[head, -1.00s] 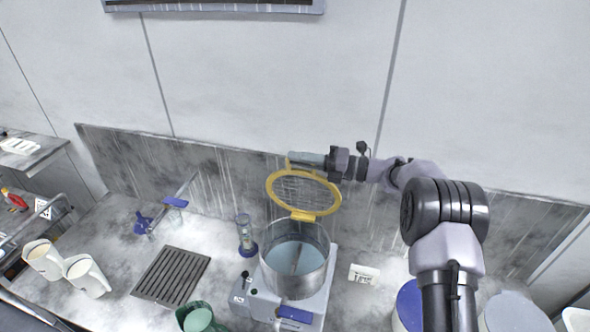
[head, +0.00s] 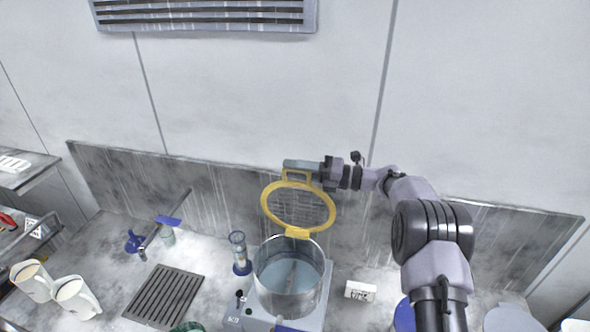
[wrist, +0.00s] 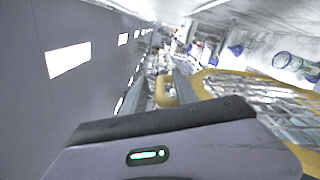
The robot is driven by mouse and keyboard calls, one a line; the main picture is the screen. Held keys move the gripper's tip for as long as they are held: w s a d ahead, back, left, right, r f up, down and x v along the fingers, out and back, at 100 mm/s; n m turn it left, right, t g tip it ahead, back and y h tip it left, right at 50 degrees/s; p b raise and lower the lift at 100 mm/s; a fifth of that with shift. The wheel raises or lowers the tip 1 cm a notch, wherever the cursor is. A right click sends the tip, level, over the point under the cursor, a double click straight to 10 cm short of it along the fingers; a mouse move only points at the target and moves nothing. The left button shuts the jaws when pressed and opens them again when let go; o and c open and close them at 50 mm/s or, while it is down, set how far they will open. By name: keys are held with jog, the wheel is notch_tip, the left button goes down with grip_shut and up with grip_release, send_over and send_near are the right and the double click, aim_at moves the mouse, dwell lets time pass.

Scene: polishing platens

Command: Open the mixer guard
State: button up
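The mixer guard (head: 265,207) is a yellow ring with wire mesh. It stands raised and steeply tilted above the back rim of the steel mixer bowl (head: 288,290), joined there by a yellow tab. The bowl's top is uncovered and a stirrer shows inside. My gripper (head: 302,166) reaches in from the right at the guard's top handle (head: 285,176). In the wrist view the yellow handle (wrist: 166,91) lies between my two fingers and appears gripped; the ring and mesh (wrist: 255,88) extend to the right. Finger contact is partly hidden.
A wall panel (head: 150,170) stands close behind the guard and my gripper. A glass cylinder (head: 238,252) stands left of the bowl, a drain grate (head: 165,296) and two white jugs (head: 75,297) farther left. A small label block (head: 360,290) sits right of the bowl.

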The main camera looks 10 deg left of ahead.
jog(key=s+d+b, duration=0.1)
jog(key=d+b, duration=0.3)
jog(key=d, duration=1.3)
jog(key=shift+s+d, duration=0.15)
jog(key=s+a+f+n+h+b, duration=0.2)
jog(key=s+f+n+h+b, duration=0.4)
jog(key=s+b, duration=0.45)
jog(key=s+a+f+n+h+b, duration=0.2)
jog(key=s+f+n+h+b, duration=0.2)
jog(key=s+f+n+b, duration=0.65)
jog(key=s+d+f+n+t+h+b, duration=0.2)
jog(key=s+d+f+n+h+b, duration=0.1)
jog(key=s+f+b, duration=0.4)
jog(key=s+d+f+n+t+h+b, duration=0.2)
jog(key=s+d+f+n+b, duration=0.3)
jog(key=s+f, duration=0.6)
jog(key=n+h+b, duration=0.1)
jog(key=n+b, duration=0.1)
jog(key=n, duration=0.1)
jog(key=shift+s+t+b, duration=0.25)
jog(key=shift+t+b, duration=0.05)
